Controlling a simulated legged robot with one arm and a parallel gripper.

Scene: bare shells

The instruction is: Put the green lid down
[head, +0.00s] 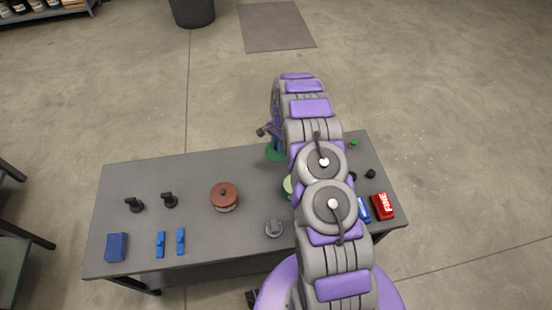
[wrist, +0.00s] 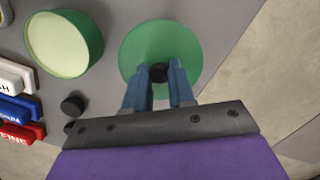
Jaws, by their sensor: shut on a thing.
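The green lid (wrist: 150,42) is a flat round disc with a black knob (wrist: 158,72). My gripper (wrist: 160,80) is shut on the knob in the wrist view, its blue fingers on either side. In the head view the lid (head: 272,153) shows near the table's far edge, left of my arm, with my gripper (head: 275,141) over it. I cannot tell whether the lid touches the table. A round, open green container (wrist: 65,44) with a pale inside stands left of the lid in the wrist view. In the head view my arm hides most of this container (head: 287,187).
The grey table (head: 190,205) has a brown-lidded pot (head: 225,195), black pieces (head: 168,200), blue clips (head: 180,241) and a blue box (head: 116,247). A red box (head: 383,206) sits at the right. The far left tabletop is clear. My arm hides the middle right.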

